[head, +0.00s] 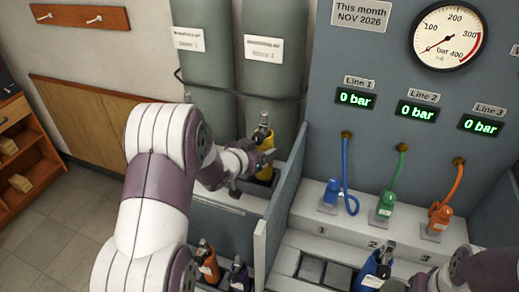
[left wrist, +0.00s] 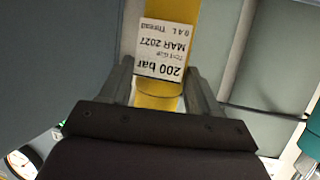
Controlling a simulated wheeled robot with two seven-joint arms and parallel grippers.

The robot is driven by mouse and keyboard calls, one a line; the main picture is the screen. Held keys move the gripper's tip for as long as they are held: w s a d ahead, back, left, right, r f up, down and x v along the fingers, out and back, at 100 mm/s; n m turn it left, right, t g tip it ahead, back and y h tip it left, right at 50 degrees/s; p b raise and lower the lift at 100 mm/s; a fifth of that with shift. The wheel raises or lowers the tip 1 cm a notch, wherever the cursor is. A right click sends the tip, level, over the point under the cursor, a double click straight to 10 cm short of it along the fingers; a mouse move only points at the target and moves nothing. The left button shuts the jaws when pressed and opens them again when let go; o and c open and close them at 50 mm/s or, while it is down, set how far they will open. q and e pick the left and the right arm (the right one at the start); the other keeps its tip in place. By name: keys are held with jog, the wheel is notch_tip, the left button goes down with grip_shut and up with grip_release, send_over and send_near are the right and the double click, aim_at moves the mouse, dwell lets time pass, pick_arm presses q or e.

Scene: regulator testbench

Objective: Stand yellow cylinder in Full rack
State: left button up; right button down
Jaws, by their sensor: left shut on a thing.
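The yellow cylinder (head: 262,142) is upright, with a dark valve on top, at the rack (head: 281,178) in front of the tall grey-green tanks. My left gripper (head: 258,161) is shut on it. In the left wrist view the yellow cylinder (left wrist: 164,98) lies between the fingers, its label reading 200 bar and MAR 2027. Its base is hidden, so I cannot tell whether it rests in a slot. I can read no Full sign on this rack. My right arm shows at the lower right; its gripper's jaws are not clear.
Orange (head: 208,265) and purple (head: 240,274) cylinders stand low beside my left arm. A blue cylinder (head: 372,270) stands by empty square slots (head: 325,271). A grey divider (head: 277,215) separates the two sides. Three hoses with coloured fittings hang below the 0 bar displays.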

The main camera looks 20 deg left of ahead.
pick_arm(q)
jog(key=shift+f+b, duration=0.4)
dwell(0.4)
jog(key=o, duration=1.2)
jog(key=shift+c, duration=0.2)
jog(key=shift+o, duration=1)
jog(key=shift+s+f, duration=0.1)
jog(key=shift+f, duration=0.05)
jog(key=v, duration=1.2)
jog(key=shift+s+r, duration=0.25)
